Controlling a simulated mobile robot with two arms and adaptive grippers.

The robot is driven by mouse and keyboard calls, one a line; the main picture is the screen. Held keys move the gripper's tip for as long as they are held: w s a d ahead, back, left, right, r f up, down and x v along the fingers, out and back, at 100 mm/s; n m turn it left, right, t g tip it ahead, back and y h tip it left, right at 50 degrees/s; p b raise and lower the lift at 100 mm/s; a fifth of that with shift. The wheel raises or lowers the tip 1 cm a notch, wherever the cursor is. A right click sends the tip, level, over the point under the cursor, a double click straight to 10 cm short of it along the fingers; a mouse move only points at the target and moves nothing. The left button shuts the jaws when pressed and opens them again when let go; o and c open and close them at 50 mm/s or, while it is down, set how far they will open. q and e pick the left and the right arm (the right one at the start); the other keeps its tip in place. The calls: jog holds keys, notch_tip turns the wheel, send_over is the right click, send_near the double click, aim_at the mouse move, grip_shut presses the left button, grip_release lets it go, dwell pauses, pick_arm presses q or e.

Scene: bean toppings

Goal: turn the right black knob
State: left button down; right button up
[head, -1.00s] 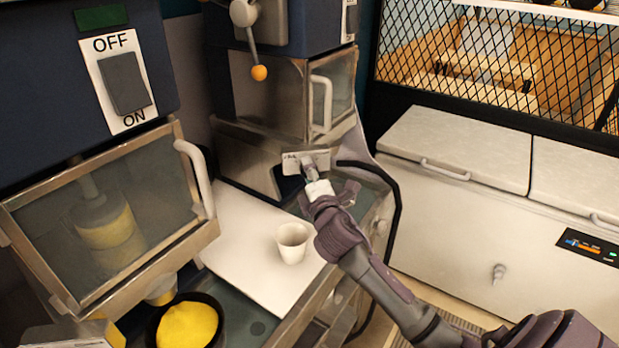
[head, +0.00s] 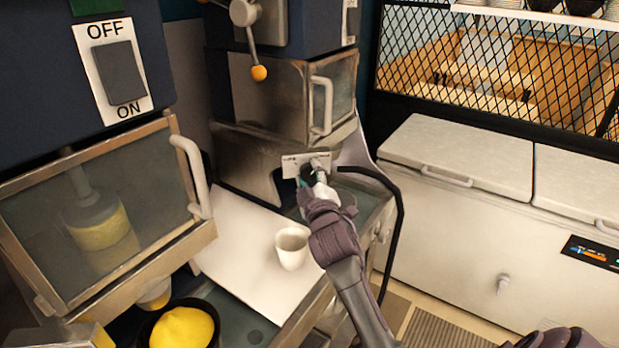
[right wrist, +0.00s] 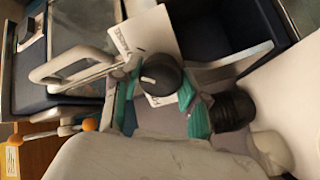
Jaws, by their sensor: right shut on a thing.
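The black knob (right wrist: 162,74) sits on a white label plate (right wrist: 143,38) on the front of the far machine. In the right wrist view it shows a pale pointer mark and lies between the teal fingertips of my right gripper (right wrist: 157,95). My right gripper is shut on it. In the head view the gripper (head: 314,173) is at the right part of the plate (head: 292,163) and largely hides the knob. I cannot make out a second knob. My left gripper is not in view.
The far machine (head: 265,100) has a door with a white handle (head: 321,105). A white cup (head: 291,250) stands on a white board (head: 240,250) below. A black cable (head: 400,215) hangs right of my arm. A near machine (head: 110,220) and a yellow-filled bowl (head: 150,335) are at left.

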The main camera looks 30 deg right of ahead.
jog(key=shift+f+m, duration=0.1)
jog(key=shift+m, duration=0.5)
jog(key=o, duration=1.1)
jog(key=shift+o, duration=0.2)
jog(key=v, duration=1.2)
jog(key=shift+a, duration=0.1)
